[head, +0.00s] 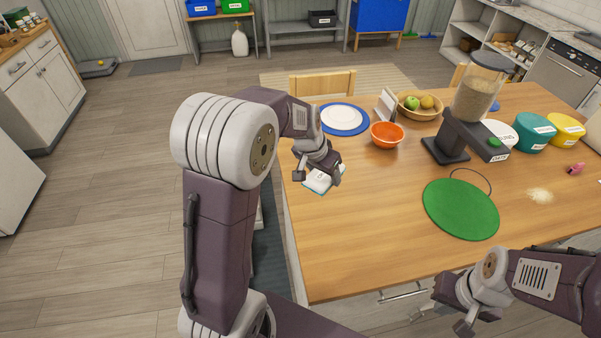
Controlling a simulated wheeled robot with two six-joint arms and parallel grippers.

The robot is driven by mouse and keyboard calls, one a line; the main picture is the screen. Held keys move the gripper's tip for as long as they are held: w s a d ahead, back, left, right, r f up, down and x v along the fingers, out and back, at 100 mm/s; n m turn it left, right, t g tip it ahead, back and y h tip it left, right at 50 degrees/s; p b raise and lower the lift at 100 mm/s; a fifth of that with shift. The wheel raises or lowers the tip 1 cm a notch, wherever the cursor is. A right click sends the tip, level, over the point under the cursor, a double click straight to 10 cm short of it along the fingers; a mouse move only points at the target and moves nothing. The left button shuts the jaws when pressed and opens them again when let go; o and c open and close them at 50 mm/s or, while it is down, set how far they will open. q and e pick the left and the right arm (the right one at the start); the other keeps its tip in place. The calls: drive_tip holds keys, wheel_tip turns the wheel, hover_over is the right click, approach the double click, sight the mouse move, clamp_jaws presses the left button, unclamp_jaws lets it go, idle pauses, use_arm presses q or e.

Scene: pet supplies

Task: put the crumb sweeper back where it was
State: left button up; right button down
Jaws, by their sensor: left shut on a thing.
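My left gripper (317,177) is shut on a small flat white thing with a teal edge and a dark-lettered label, which I take to be the crumb sweeper (321,182). It shows over the left part of the wooden table (345,243), near the left edge. The fingers hide part of it, and I cannot tell whether it touches the tabletop. My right gripper (445,318) is open and empty at the front edge of the table, low in the view. A patch of pale crumbs (540,195) lies on the right of the table.
A green round mat (460,209) lies mid-table. Behind it stand a food dispenser (473,115), an orange bowl (387,134), a blue-rimmed plate (344,118) and a fruit basket (421,106). Labelled bowls (535,133) and a pink item (575,168) are at right. The front-left tabletop is bare.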

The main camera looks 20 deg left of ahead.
use_arm(q)
drive_tip(key=w+f, duration=0.3)
drive_tip(key=w, duration=0.5)
drive_tip(key=w+f, duration=0.4)
drive_tip(key=w, duration=0.5)
drive_tip(key=shift+n+y, duration=0.3)
drive_tip(key=shift+n, duration=0.1)
drive_tip(key=s+a+f+p, duration=0.1)
drive_tip(key=s+a+f, duration=0.1)
drive_tip(key=a, duration=0.1)
drive_tip(key=s+a+f, duration=0.2)
drive_tip(key=a, duration=0.2)
drive_tip(key=s+a+f+p, duration=0.1)
drive_tip(key=a+f, duration=0.1)
drive_tip(key=a, duration=0.1)
drive_tip(key=shift+s+a+f+p, duration=0.15)
drive_tip(key=shift+s+f+p, duration=0.15)
drive_tip(key=shift+s+p, duration=0.1)
wheel_tip(320, 180, down, 4)
drive_tip(key=shift+r+p, duration=0.1)
drive_tip(key=shift+p, duration=0.45)
drive_tip(key=shift+f+b, duration=0.35)
drive_tip(key=shift+b, duration=0.05)
drive_tip(key=o, duration=1.3)
